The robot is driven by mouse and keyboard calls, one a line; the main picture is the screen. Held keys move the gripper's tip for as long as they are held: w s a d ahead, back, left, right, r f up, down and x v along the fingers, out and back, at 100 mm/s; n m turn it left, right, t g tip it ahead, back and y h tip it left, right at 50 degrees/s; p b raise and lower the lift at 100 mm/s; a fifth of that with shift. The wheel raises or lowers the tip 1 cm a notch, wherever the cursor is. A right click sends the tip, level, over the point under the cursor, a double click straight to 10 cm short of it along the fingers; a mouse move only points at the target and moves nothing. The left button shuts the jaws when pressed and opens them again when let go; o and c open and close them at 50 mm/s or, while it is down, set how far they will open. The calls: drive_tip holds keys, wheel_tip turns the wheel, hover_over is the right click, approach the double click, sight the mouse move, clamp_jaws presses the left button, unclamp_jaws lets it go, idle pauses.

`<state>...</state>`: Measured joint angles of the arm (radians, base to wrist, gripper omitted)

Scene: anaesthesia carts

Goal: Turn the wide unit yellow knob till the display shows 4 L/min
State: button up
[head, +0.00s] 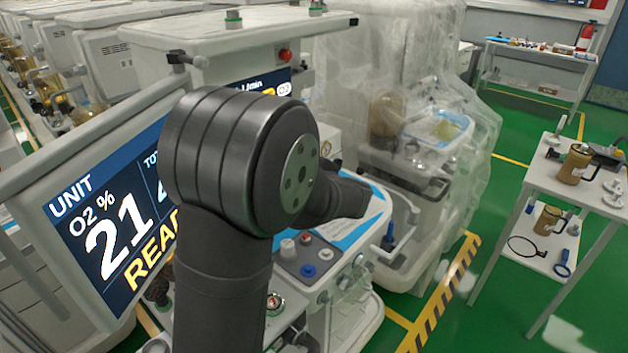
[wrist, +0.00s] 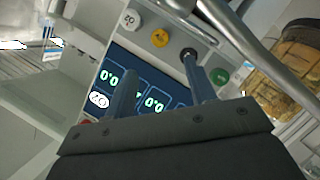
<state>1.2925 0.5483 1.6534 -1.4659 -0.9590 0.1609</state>
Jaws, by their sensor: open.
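The yellow knob (wrist: 160,38) shows in the wrist view on a pale panel, between a white knob (wrist: 130,19) and a dark knob (wrist: 189,54). Below it in the picture is a dark blue display (wrist: 147,82), seen tilted and upside down, with readings that look like 0.0. Part of it is hidden behind my fingers. My gripper (wrist: 158,76) is open, its two fingers apart in front of the panel. The yellow knob lies beyond the fingertips, and nothing is seen between them. In the head view my arm hides the gripper, the knob and most of an L/min display (head: 262,84).
A green knob (wrist: 218,76) and a metal rail (wrist: 240,45) lie close to the right finger. In the head view a large screen (head: 115,220) reads O2 21. A plastic-covered cart (head: 425,130) and a side table (head: 545,180) stand to the right.

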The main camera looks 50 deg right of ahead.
drive_tip(key=v, duration=0.5)
drive_tip(key=x, duration=1.6)
drive_tip(key=shift+w+d+f, duration=0.1)
drive_tip(key=shift+w, duration=0.25)
drive_tip(key=v, duration=1.8)
drive_tip(key=shift+w+f, duration=0.1)
drive_tip(key=x, duration=1.3)
drive_tip(key=shift+w, duration=0.2)
drive_tip(key=shift+d, duration=0.1)
